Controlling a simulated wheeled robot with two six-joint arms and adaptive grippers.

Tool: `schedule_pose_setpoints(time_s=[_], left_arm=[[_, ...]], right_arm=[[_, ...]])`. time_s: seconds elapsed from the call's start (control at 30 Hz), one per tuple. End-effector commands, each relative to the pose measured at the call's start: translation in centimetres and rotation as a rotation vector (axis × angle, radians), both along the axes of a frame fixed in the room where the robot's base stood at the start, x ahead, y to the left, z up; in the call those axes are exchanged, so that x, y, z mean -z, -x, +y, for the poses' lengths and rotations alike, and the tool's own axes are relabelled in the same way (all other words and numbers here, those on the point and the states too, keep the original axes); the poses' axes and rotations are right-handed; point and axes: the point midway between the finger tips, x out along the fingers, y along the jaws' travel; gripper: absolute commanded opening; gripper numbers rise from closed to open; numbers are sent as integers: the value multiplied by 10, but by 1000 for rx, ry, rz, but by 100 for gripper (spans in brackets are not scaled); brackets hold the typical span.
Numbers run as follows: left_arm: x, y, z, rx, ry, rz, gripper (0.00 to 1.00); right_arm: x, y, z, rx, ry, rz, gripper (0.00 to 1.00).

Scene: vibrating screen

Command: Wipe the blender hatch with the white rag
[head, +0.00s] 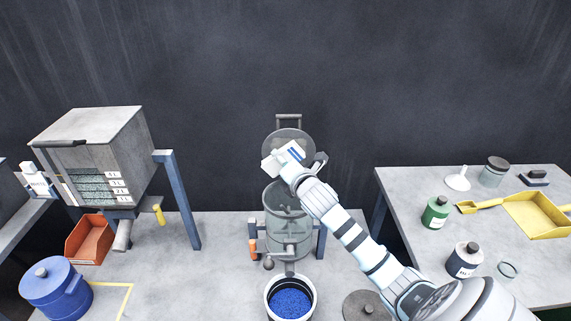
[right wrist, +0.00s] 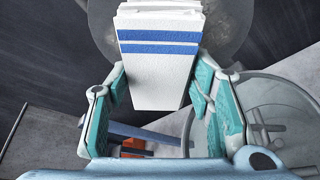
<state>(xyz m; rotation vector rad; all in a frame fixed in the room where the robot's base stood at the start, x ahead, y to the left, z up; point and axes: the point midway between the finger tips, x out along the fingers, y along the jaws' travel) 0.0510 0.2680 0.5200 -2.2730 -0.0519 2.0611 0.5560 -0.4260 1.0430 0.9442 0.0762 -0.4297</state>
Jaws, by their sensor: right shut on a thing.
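The white rag (head: 272,163) has blue stripes and is folded into a thick pad. In the right wrist view the rag (right wrist: 160,75) sits between the two teal fingers of my right gripper (right wrist: 165,95), which is shut on it. The blender hatch (head: 283,137) is a round grey disc raised open above the grey blender drum (head: 289,215). The hatch (right wrist: 232,30) shows behind the rag in the right wrist view. The rag overlaps the hatch's lower part; I cannot tell whether they touch. My right gripper (head: 291,168) partly hides the hatch. My left gripper is not in view.
A bucket of blue granules (head: 290,299) stands below the blender. A grey screen box (head: 95,150), orange bin (head: 90,240) and blue drum (head: 56,290) are at left. The right table (head: 400,190) holds bottles, a funnel and a yellow dustpan (head: 538,215).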

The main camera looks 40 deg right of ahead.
Motion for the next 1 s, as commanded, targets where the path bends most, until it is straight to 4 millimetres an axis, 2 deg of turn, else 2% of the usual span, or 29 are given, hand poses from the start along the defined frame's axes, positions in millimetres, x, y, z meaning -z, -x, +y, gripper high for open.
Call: schedule_pose_setpoints(time_s=[0.73, 0.87, 1.0], left_arm=[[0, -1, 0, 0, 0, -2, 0], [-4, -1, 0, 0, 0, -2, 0], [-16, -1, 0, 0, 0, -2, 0]], right_arm=[[0, -12, -9, 1, 0, -1, 25], [-1, -9, -13, 1, 3, 1, 25], [-3, 2, -25, 1, 4, 2, 25]])
